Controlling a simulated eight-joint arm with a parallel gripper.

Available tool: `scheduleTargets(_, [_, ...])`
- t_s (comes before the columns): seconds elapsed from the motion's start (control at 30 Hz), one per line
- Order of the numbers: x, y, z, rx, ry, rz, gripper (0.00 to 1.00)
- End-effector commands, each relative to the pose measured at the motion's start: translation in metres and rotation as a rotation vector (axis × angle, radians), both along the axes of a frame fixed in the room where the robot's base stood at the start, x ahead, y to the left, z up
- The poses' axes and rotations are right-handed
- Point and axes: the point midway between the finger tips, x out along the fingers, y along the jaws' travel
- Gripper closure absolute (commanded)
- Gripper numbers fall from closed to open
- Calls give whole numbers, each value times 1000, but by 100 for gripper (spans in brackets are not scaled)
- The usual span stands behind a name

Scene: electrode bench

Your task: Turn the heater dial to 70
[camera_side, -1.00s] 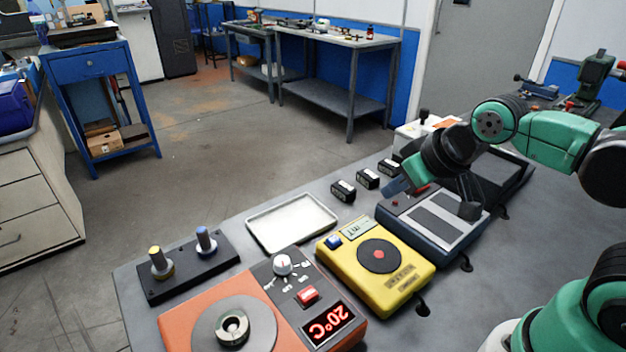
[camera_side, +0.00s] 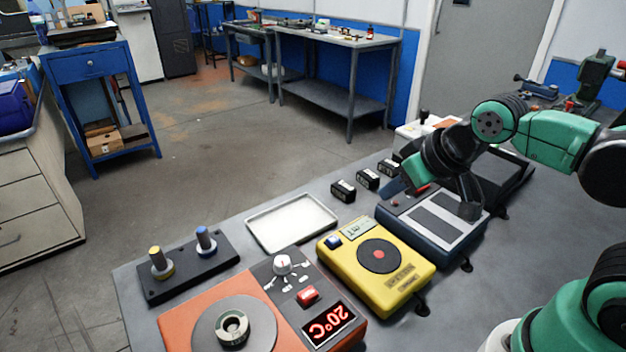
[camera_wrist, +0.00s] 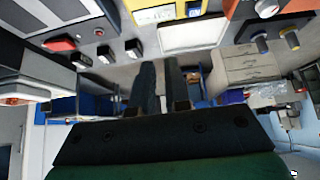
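The heater (camera_side: 180,328) is an orange box at the front left of the bench, with a round grey plate holding a ring-shaped part. Its white dial (camera_side: 283,264) sits on a dark panel with printed marks; the marks are too small to read. The red display (camera_side: 328,323) reads 20°C, upside down in the side view. The dial also shows at the top right of the wrist view (camera_wrist: 266,8). My gripper (camera_wrist: 160,68) is well away from the dial, above the blue device at the right.
A yellow instrument (camera_side: 375,272) stands between the heater and the blue device (camera_side: 432,230). Behind are a white tray (camera_side: 300,228), a black stand (camera_side: 190,268) with yellow and blue posts, and several small black blocks (camera_side: 343,191). The air above the heater is clear.

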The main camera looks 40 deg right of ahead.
Motion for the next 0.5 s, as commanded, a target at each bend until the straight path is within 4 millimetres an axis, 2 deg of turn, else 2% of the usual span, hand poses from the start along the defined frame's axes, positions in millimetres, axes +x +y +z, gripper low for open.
scheduleTargets(0.03, [1, 1, 1, 8, 5, -6, 72])
scheduleTargets(0.17, [8, 12, 5, 81, 59, -76, 35])
scheduleTargets(0.37, [32, 56, 9, 279, 264, -374, 35])
scheduleTargets(0.5, [47, 93, 1, 357, 408, -646, 35])
